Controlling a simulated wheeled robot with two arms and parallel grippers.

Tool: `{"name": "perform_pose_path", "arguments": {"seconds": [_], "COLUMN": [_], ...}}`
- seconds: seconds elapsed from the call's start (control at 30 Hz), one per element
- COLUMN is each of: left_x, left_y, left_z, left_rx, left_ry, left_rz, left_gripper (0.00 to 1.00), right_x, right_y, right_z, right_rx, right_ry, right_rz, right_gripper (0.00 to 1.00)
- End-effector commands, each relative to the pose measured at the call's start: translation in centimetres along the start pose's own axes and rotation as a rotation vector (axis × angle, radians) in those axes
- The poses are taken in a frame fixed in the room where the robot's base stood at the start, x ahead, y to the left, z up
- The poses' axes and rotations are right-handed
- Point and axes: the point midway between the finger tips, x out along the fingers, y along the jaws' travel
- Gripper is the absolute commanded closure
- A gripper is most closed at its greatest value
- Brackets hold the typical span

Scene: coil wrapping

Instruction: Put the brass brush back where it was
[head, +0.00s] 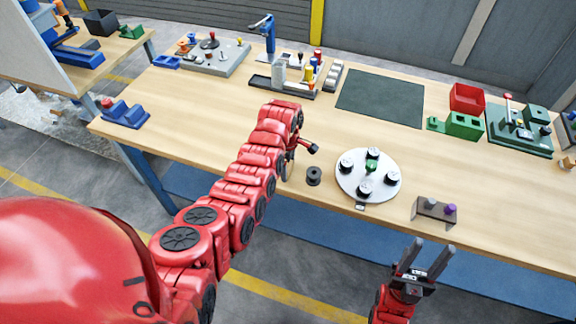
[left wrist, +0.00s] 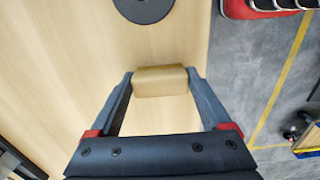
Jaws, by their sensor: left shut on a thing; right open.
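My left gripper (head: 289,163) is over the front part of the wooden table, just left of a black spool (head: 314,176). In the left wrist view the left gripper (left wrist: 160,82) is shut on a tan-gold block, which looks like the brass brush (left wrist: 160,79). The block lies crosswise between the two fingertips, above bare wood; I cannot tell whether it touches the table. The head view does not show it clearly. My right gripper (head: 428,258) is open and empty, in front of the table's front edge.
A round white plate (head: 346,182) with several black-and-white spools is right of the black spool. A small grey stand (head: 427,213) with a purple piece is near the front edge. A dark mat (head: 380,98) lies behind. Bare wood (head: 200,125) is at left.

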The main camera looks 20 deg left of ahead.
Motion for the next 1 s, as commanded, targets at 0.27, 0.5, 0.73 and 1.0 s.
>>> {"name": "perform_pose_path", "arguments": {"seconds": [0.27,0.5,0.73,1.0], "left_x": [0.2,0.1,-1.2,-6.6], "left_y": [0.0,0.0,0.3,0.2], "left_z": [0.0,0.0,0.0,0.0], "left_rx": [0.001,0.001,0.001,-0.001], "left_ry": [0.0,0.0,0.0,0.0], "left_rz": [0.0,0.0,0.008,0.01], "left_gripper": [0.0,0.0,0.0,0.0], "right_x": [-0.3,-0.2,-0.8,-2.5], "right_y": [0.0,0.0,0.0,-0.1], "right_z": [0.0,0.0,0.1,0.4], "right_rx": [0.0,0.0,0.0,0.0], "right_ry": [0.0,0.0,0.0,0.0], "right_rz": [0.0,0.0,0.0,0.0], "right_gripper": [0.5,0.5,0.5,0.5]}}
